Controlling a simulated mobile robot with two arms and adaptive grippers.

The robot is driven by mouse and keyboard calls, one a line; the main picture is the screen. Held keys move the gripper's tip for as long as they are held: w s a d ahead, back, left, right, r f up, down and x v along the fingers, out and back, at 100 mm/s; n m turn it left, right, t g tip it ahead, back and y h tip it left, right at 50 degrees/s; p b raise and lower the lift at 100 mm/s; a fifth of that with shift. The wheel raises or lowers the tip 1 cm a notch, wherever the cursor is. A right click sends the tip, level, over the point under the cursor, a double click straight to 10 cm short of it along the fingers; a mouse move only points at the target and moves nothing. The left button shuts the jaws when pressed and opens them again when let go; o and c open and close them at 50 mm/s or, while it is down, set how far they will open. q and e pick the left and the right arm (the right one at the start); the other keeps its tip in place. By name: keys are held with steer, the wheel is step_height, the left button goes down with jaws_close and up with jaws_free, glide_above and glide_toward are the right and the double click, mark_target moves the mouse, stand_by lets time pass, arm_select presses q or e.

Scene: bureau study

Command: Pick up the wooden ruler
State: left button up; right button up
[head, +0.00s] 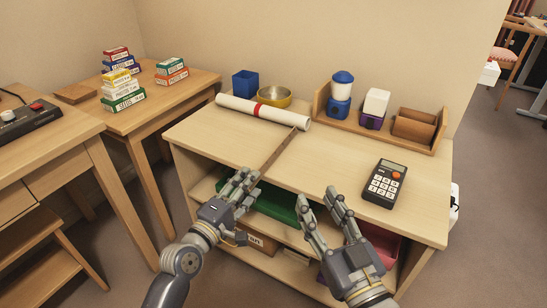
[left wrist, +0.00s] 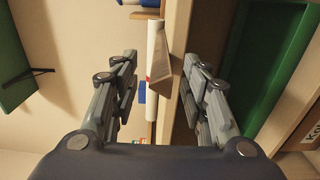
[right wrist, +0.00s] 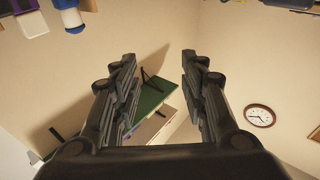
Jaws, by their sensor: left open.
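The wooden ruler (head: 279,150) is a thin brown strip on the light wooden desk top (head: 335,155). Its far end is by the white paper roll, and its near end reaches the front edge beside my left gripper (head: 241,184). In the left wrist view the ruler (left wrist: 175,88) shows as a brown strip between the two finger sets of my left gripper (left wrist: 161,82), with space on both sides. My left gripper is open. My right gripper (head: 319,198) is at the front edge, below the calculator, open and empty; it also shows spread in the right wrist view (right wrist: 159,60).
The paper roll (head: 262,111) with a red band lies behind the ruler. A calculator (head: 385,184) lies to the right. A brass bowl (head: 274,97), a blue cup (head: 245,84) and a wooden rack (head: 428,143) stand at the back. A green tray (head: 272,201) sits on the shelf below.

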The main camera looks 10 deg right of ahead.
arm_select(q)
steer(key=shift+b+x, duration=0.35)
steer(key=shift+x, duration=1.15)
jaws_close()
arm_select(e)
steer(key=r+t, duration=0.1)
steer(key=r, duration=0.1)
steer(key=s+r+t+y, duration=0.1)
steer(key=r, duration=0.1)
steer(key=shift+a+r, duration=0.15)
steer(key=shift+r, duration=0.1)
